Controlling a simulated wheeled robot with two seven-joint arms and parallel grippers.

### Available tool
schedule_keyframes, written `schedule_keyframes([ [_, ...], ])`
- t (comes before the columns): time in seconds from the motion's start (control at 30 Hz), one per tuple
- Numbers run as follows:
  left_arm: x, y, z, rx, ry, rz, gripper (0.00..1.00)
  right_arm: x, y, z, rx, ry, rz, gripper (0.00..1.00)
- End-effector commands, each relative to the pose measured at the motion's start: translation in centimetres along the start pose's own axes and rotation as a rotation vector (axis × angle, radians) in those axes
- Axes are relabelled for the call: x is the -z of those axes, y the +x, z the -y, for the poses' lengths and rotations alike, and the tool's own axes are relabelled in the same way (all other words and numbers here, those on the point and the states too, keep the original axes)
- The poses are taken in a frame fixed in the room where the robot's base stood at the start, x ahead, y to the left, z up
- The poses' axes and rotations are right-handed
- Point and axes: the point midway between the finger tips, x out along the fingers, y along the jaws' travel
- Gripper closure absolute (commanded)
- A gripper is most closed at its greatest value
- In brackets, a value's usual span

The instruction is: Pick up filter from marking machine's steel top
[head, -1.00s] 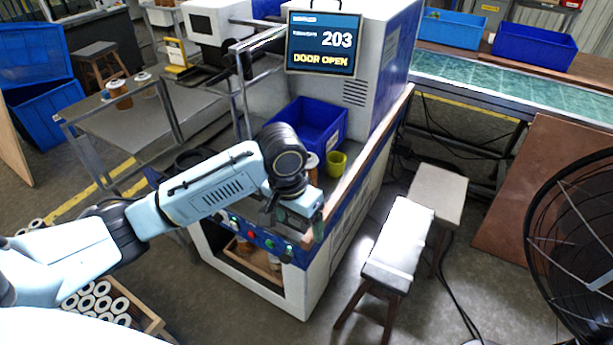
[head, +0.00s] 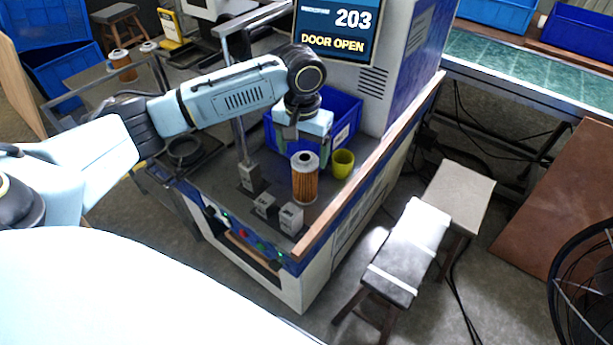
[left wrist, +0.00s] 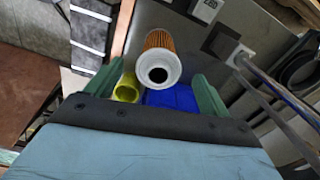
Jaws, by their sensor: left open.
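The filter (head: 305,180) stands upright on the marking machine's steel top (head: 225,193). It has a brown pleated body and white end caps. In the left wrist view the filter (left wrist: 157,58) shows between the two fingers, its white holed cap towards the camera. My left gripper (head: 304,143) is open and empty, just above and behind the filter in the head view. Its green fingers (left wrist: 155,92) stand apart in the left wrist view, and neither touches the filter. My right gripper is out of view.
A yellow cup (head: 343,164) stands right of the filter and a blue bin (head: 345,118) behind it. Small grey blocks (head: 291,218) stand in front and to the left. The display (head: 337,30) reads DOOR OPEN. Stools (head: 408,255) stand to the right.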

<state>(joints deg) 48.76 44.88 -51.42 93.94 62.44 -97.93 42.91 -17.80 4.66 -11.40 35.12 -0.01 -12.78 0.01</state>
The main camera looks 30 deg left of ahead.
Motion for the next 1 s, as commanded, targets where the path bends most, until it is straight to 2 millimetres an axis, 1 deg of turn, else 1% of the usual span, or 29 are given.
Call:
schedule_keyframes([
  [0.03, -0.1, 1.1, 0.0, 0.001, 0.0, 0.003, 0.19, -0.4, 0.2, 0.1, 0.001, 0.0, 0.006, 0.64],
  [0.17, 0.0, 2.5, 0.0, 0.001, 0.0, 0.001, 0.19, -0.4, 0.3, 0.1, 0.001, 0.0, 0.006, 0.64],
  [0.3, 0.1, 3.2, -0.1, 0.0, 0.0, 0.0, 0.19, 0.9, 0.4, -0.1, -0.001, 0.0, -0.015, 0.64],
  [0.4, 0.5, 4.5, 0.0, 0.0, 0.0, 0.001, 0.19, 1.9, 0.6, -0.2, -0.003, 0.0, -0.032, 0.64],
  [0.5, 0.9, 6.1, 0.1, 0.001, -0.001, 0.001, 0.19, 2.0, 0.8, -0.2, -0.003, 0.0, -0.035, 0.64],
  [0.6, 0.8, 7.4, 0.0, 0.001, 0.001, 0.0, 0.19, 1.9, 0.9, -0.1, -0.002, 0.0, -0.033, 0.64],
  [0.73, 0.9, 8.1, 0.1, 0.001, 0.001, -0.002, 0.19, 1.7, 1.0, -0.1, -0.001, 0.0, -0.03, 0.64],
  [0.93, 0.8, 8.1, 0.1, 0.001, 0.002, -0.002, 0.19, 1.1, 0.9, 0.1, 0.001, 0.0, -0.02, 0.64],
  [1.0, 0.8, 8.1, 0.1, 0.0, 0.002, -0.002, 0.28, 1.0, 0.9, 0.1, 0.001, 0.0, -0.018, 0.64],
])
